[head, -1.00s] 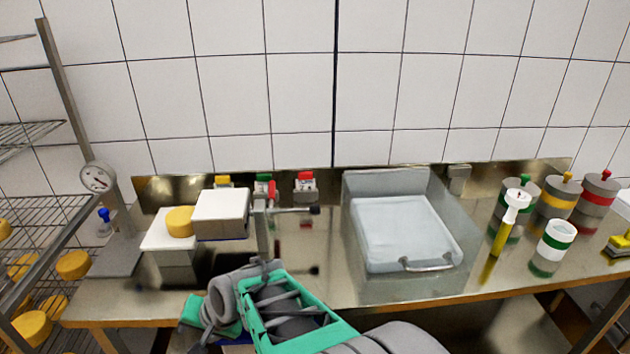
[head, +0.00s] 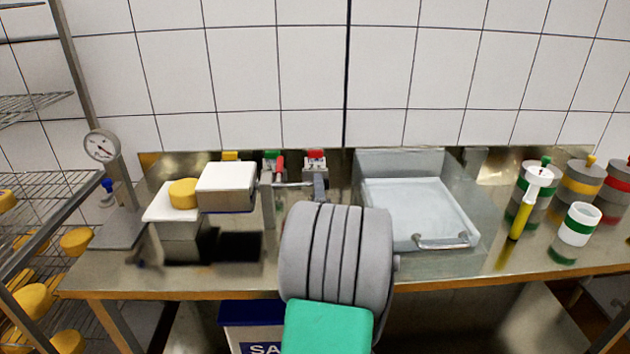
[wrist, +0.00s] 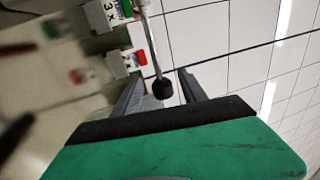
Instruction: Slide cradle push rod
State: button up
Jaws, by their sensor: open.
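The push rod (head: 295,184) is a thin steel bar running sideways from the cradle post (head: 267,200) on the steel table. In the wrist view the rod (wrist: 151,45) ends in a black knob (wrist: 162,89). My gripper (wrist: 160,85) is open, with one finger on each side of the knob in that picture. I see gaps between the knob and both fingers, but cannot tell their depth exactly. In the head view my wrist and gripper (head: 319,186) cover the knob and part of the rod.
Behind the rod stand small units with green (head: 272,155) and red (head: 316,155) tops. A white block (head: 226,185) and a yellow cheese (head: 183,193) are to the left. A clear tray (head: 420,210) is close on the right, with moulds (head: 580,224) beyond.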

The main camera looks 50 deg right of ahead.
jog(key=p+x, duration=0.1)
jog(key=x, duration=0.4)
jog(key=shift+w+d+r, duration=0.15)
jog(key=shift+w+d, duration=0.05)
jog(key=shift+w, duration=0.05)
grip_shut()
dwell(1.1)
